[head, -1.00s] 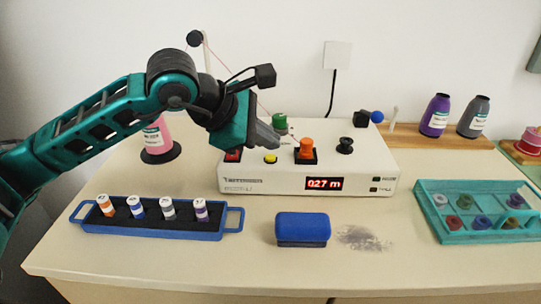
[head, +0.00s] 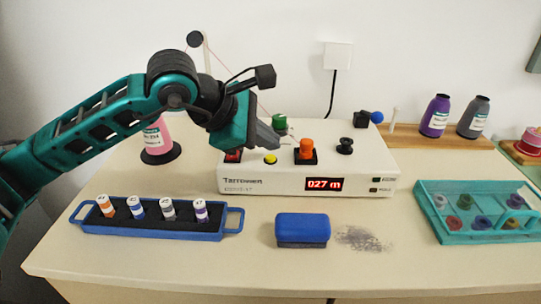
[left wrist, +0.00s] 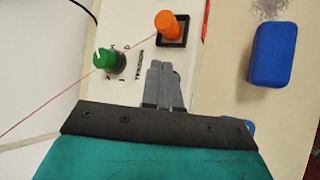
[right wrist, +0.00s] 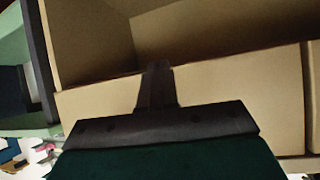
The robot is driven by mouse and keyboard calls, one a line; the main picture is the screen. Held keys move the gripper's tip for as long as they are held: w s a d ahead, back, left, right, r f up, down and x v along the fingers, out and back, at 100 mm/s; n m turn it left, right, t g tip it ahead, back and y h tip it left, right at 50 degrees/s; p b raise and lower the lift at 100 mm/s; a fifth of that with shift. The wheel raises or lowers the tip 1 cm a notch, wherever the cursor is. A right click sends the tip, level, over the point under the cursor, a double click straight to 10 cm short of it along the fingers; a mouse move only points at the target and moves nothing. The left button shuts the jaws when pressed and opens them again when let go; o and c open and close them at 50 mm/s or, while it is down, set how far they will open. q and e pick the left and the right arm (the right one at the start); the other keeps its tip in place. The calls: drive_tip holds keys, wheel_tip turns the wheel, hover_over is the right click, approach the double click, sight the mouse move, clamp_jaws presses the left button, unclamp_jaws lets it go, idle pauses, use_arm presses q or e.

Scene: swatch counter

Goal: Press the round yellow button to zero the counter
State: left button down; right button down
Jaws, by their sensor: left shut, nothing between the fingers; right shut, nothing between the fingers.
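The round yellow button (head: 270,158) is on the top of the white counter box (head: 240,178), between a red switch and an orange lever. The display (head: 324,184) on the box front reads 027 m. My left gripper (head: 275,141) is shut and empty, its tips just above and behind the yellow button in the head view. In the left wrist view the shut fingers (left wrist: 166,72) point over the box top and hide the button. I cannot tell whether they touch anything. My right gripper (right wrist: 159,66) is shut and empty, seen only in its wrist view, in front of a beige cabinet.
Close to the left fingers are a green knob (head: 279,122), the orange lever (head: 306,147) and the red switch (head: 232,156). A black knob (head: 345,145) is further right. A blue spool tray (head: 160,233), a blue pad (head: 302,228) and a teal box (head: 440,228) stand in front.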

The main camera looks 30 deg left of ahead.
idle(0.5)
use_arm(q)
drive_tip(key=shift+f+b, duration=0.45)
drive_tip(key=shift+b, duration=0.2)
drive_tip(key=shift+f+b, duration=0.4)
drive_tip(key=shift+b, duration=0.1)
idle(0.4)
idle(0.4)
drive_tip(key=shift+r+p, duration=0.45)
drive_tip(key=shift+r, duration=0.35)
wheel_tip(320, 180, up, 5)
drive_tip(key=p, duration=0.3)
